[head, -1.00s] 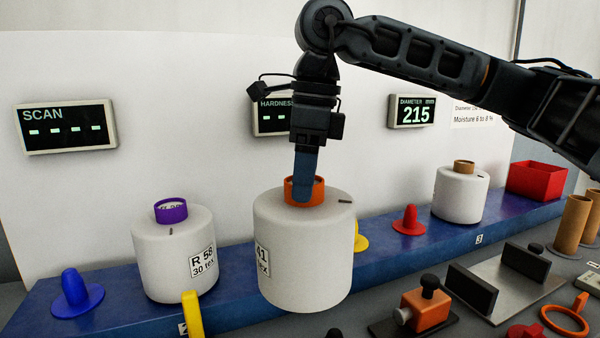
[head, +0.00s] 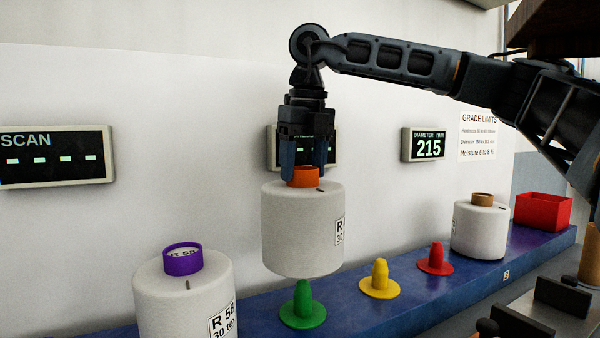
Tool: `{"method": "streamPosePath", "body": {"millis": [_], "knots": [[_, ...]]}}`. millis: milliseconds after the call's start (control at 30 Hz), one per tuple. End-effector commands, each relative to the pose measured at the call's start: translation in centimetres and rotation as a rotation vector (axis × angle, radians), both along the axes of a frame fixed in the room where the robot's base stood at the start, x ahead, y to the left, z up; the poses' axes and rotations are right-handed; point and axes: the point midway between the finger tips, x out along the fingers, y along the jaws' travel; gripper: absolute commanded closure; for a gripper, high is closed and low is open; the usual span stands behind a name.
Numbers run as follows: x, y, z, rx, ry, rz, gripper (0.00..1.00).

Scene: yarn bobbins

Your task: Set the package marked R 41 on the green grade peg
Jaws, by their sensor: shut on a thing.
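My gripper (head: 305,170) is shut on the orange core of a white yarn package (head: 300,235). Its label, partly turned away at the right side, shows only an "R" and "30"; the rest is hidden. The package hangs upright above the green peg (head: 303,307) on the blue shelf. Its underside is close above the peg's tip; I cannot tell whether they touch.
A package marked R 58 with a purple core (head: 185,295) stands at the left front. The yellow peg (head: 380,280) and red peg (head: 436,260) are bare. A brown-core package (head: 480,228) and a red bin (head: 543,211) stand farther right. A diameter display (head: 424,145) reads 215.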

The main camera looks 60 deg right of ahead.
Motion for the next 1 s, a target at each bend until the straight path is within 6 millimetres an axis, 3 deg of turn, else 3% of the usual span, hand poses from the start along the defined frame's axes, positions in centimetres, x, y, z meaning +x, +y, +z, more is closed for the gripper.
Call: {"method": "streamPosePath", "body": {"millis": [400, 800, 1000], "knots": [[0.0, 0.0, 0.0, -0.003, -0.003, 0.007, 1.00], [0.0, 0.0, -2.9, -0.001, -0.003, 0.008, 1.00], [0.0, 0.0, -3.1, -0.002, -0.003, 0.008, 1.00]]}}
